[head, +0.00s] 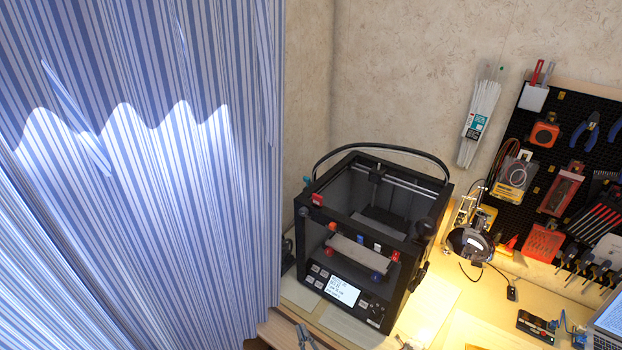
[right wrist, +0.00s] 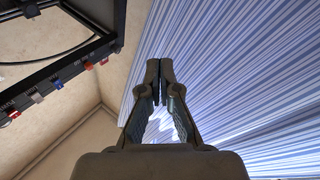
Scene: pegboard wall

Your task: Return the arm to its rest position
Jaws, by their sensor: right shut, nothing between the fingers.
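My right gripper (right wrist: 159,80) shows in the right wrist view with its two fingers together and nothing between them. It points towards the blue and white striped curtain (right wrist: 245,70) and holds no object. In the head view only a small grey part, seemingly of this gripper (head: 304,336), shows at the bottom edge, below the 3D printer. My left gripper is not in view.
The black 3D printer (head: 336,287) stands on the wooden desk (head: 432,300). The striped curtain (head: 150,200) fills the left side. A pegboard (head: 563,133) with tools hangs at the right.

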